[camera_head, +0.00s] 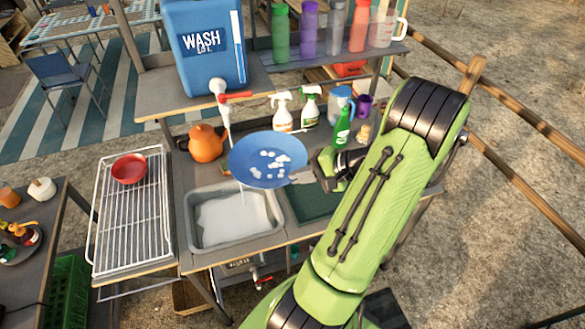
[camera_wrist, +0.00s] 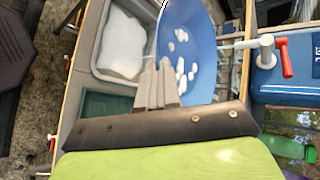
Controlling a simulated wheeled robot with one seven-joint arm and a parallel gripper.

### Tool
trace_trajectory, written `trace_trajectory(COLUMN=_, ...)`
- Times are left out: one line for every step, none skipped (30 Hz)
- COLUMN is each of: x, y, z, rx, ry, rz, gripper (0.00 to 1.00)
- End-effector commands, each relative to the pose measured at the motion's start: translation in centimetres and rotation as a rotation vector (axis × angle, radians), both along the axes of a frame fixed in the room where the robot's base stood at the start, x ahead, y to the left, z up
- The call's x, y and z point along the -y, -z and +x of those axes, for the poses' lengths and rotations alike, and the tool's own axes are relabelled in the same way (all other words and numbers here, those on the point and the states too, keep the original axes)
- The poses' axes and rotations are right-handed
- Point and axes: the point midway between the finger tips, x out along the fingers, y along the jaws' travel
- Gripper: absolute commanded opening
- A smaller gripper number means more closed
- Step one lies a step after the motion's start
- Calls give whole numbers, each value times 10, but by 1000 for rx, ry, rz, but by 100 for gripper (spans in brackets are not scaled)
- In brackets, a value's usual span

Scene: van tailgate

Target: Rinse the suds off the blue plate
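My gripper (camera_head: 303,176) is shut on the plate's right rim. In the wrist view the closed fingers (camera_wrist: 160,88) meet the edge of the plate (camera_wrist: 200,35). The grey basin (camera_head: 192,235) below holds white suds. The tap with a red handle (camera_head: 222,98) is on the blue water container (camera_head: 205,75). A thin pale stream shows by the plate and below it; whether it strikes the suds is unclear.
A wire drying rack (camera_head: 105,230) with a red bowl (camera_head: 129,168) stands left of the basin. An orange kettle (camera_head: 207,143), spray bottles (camera_head: 282,112) and a green bottle (camera_head: 342,128) stand behind the plate. A dark green mat (camera_head: 308,207) lies right of the basin.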

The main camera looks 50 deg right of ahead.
Motion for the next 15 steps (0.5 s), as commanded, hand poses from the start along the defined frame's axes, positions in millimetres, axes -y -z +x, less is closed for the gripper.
trace_trajectory(x=0, y=1, z=1, rx=1, ry=-1, rz=0, gripper=0)
trace_trajectory(x=0, y=2, z=3, rx=2, ry=-2, rz=0, gripper=0)
trace_trajectory(x=0, y=4, z=5, rx=2, ry=-2, rz=0, gripper=0)
trace_trajectory(x=-1, y=5, z=8, rx=1, ry=-3, rz=0, gripper=0)
trace_trajectory(x=-1, y=6, z=11, rx=1, ry=-4, rz=0, gripper=0)
trace_trajectory(x=-2, y=7, z=16, rx=1, ry=-4, rz=-1, gripper=0)
trace_trajectory(x=-2, y=8, z=19, rx=1, ry=-5, rz=-1, gripper=0)
trace_trajectory(x=-2, y=9, z=22, rx=1, ry=-4, rz=-1, gripper=0)
trace_trajectory(x=-3, y=10, z=27, rx=1, ry=-4, rz=0, gripper=0)
trace_trajectory(x=-3, y=11, z=31, rx=1, ry=-3, rz=-1, gripper=0)
trace_trajectory(x=-3, y=12, z=34, rx=1, ry=-4, rz=-2, gripper=0)
trace_trajectory(x=-4, y=13, z=39, rx=1, ry=-5, rz=-1, gripper=0)
trace_trajectory(x=-4, y=13, z=42, rx=1, ry=-4, rz=-1, gripper=0)
trace_trajectory(x=-4, y=14, z=45, rx=1, ry=-3, rz=-1, gripper=0)
trace_trajectory(x=-5, y=15, z=50, rx=1, ry=-3, rz=-1, gripper=0)
